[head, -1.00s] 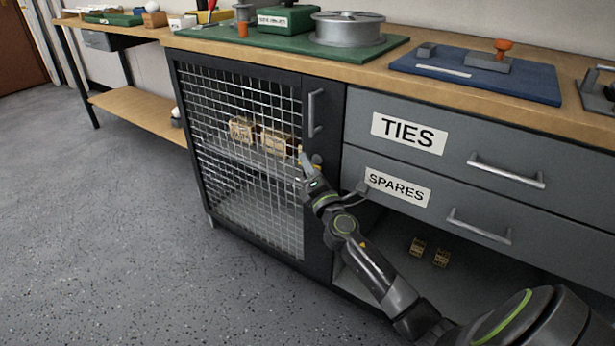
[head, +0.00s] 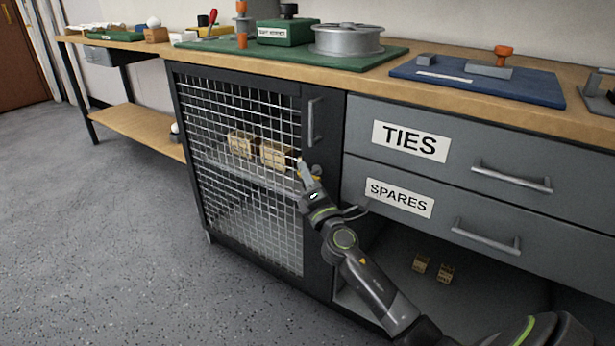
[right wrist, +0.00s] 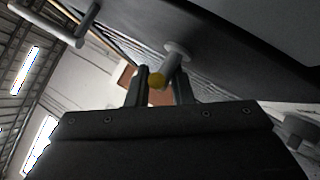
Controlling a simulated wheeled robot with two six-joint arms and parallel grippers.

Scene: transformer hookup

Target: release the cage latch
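The cage (head: 250,150) is a dark cabinet with a wire mesh door, and the door is closed. Its latch (right wrist: 174,62) is a grey stem on a round base with a yellow tip, on the door's right frame below the vertical handle (head: 310,122). The latch's yellow part (head: 317,172) shows small in the head view, beside my right gripper (head: 302,168). In the right wrist view my right gripper (right wrist: 160,88) is open, with the yellow tip between its fingers. Whether a finger touches the latch I cannot tell. My left gripper is not in view.
Wooden blocks (head: 258,150) sit on the shelf behind the mesh. Right of the cage are the TIES drawer (head: 460,150) and SPARES drawer (head: 440,208). My right forearm crosses in front of the open lower bay. The floor (head: 120,240) to the left is clear.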

